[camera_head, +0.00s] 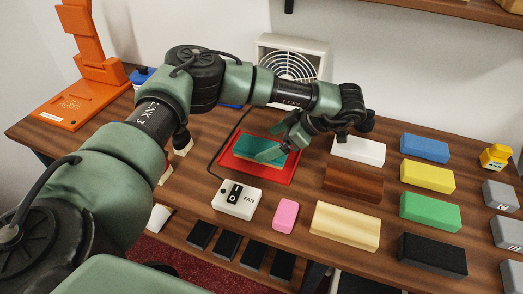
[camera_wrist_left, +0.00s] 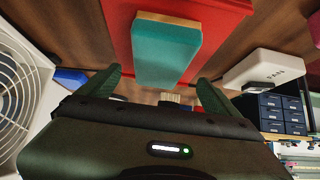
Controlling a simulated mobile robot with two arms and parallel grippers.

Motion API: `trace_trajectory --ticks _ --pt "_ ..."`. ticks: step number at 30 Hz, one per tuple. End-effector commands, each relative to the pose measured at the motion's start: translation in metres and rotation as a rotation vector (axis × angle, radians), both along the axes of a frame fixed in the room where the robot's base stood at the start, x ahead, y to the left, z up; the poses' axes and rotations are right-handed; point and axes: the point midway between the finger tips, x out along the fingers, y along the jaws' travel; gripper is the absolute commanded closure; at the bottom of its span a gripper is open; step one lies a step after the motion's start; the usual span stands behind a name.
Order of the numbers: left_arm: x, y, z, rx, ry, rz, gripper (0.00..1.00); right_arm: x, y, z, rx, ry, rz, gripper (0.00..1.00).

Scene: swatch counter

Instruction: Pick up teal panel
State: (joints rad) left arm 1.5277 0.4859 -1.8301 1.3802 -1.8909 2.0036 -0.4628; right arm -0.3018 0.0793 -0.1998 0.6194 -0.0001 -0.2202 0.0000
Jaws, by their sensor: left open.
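The teal panel (camera_head: 252,144) is a block with a teal top and a tan edge, lying on a red tray (camera_head: 232,164) in the middle of the counter. In the left wrist view the panel (camera_wrist_left: 166,52) is ahead, with its near end between the lines of the fingers. My left gripper (camera_head: 281,146) is open and empty, above the right part of the panel and hiding some of it. Its fingers also show in the wrist view (camera_wrist_left: 159,84), one on each side of the panel, apart from it. My right gripper is not in view.
A white fan switch (camera_head: 236,198) and pink block (camera_head: 286,215) lie in front of the tray. White (camera_head: 358,150), brown (camera_head: 353,183) and cream (camera_head: 345,228) blocks stand right of it. A fan (camera_head: 291,62) is behind; an orange stand (camera_head: 88,75) is far left.

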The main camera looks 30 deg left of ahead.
Motion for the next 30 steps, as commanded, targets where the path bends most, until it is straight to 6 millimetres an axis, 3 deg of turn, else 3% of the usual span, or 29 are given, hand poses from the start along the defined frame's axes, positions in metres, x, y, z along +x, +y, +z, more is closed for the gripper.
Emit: trace_trajectory --ticks 9,16,24,30 --pt "-0.007 0.029 -0.030 0.000 0.002 0.001 0.07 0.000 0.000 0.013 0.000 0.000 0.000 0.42" --pt "-0.007 0.031 -0.033 -0.001 0.000 -0.001 0.07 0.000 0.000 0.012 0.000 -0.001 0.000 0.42" --pt "-0.006 0.031 -0.033 0.000 -0.001 -0.001 0.79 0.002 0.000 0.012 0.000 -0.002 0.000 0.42" --pt "-0.006 0.031 -0.033 0.000 0.000 0.000 0.79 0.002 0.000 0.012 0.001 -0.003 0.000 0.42"
